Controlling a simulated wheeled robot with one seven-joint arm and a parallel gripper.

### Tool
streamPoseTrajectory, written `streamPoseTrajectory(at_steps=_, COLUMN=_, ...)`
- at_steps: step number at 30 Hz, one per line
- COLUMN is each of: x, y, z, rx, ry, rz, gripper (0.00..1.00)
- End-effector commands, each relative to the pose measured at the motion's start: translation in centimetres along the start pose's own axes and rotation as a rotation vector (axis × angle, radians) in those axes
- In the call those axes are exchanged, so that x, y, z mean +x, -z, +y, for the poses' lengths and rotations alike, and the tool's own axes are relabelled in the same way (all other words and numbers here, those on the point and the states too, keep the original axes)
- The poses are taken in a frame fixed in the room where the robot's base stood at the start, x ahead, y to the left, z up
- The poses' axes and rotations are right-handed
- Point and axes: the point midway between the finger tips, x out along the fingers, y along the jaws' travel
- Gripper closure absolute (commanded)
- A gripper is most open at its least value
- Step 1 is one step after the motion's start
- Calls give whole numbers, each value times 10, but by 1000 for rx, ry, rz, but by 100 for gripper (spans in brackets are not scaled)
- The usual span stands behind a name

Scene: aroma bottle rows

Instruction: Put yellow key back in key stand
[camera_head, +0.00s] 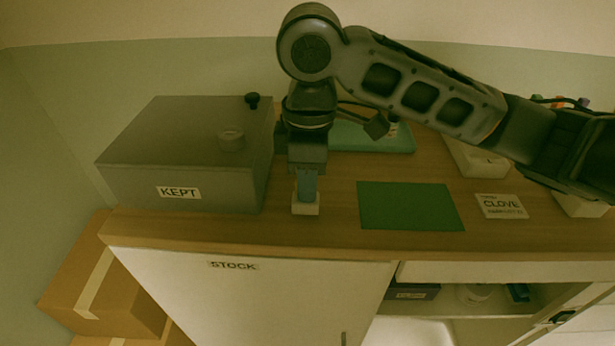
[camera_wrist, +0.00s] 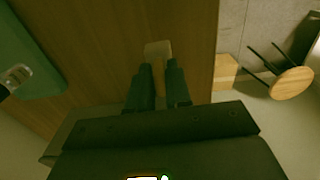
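My gripper (camera_head: 306,190) points down at a small cream block (camera_head: 306,209) near the counter's front edge, beside the grey box. The block may be the key stand, but I cannot be sure. In the wrist view the two dark fingers (camera_wrist: 159,80) stand a little apart, with the cream block (camera_wrist: 157,50) just beyond and partly between them. Whether the fingers grip anything is too dark to tell. I cannot make out a yellow key in either view; it may be hidden by the fingers.
A grey box (camera_head: 200,135) labelled KEPT stands left of my gripper, close by. A green mat (camera_head: 410,206) lies to the right, then a CLOVE card (camera_head: 502,206). A teal tray (camera_head: 370,136) is behind. A stool (camera_wrist: 291,83) shows beyond the counter edge.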

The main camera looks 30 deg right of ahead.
Motion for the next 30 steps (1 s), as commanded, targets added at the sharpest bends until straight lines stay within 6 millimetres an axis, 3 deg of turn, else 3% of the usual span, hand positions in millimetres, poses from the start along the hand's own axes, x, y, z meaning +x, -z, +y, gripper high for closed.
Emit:
streamPoseTrajectory(at_steps=8, x=0, y=0, z=0, rx=0, ry=0, rz=0, gripper=54)
streamPoseTrajectory(at_steps=17, x=-4, y=0, z=0, rx=-1, ry=-1, rz=1, gripper=54)
streamPoseTrajectory(at_steps=30, x=-67, y=0, z=1, rx=-1, ry=-4, rz=0, gripper=54)
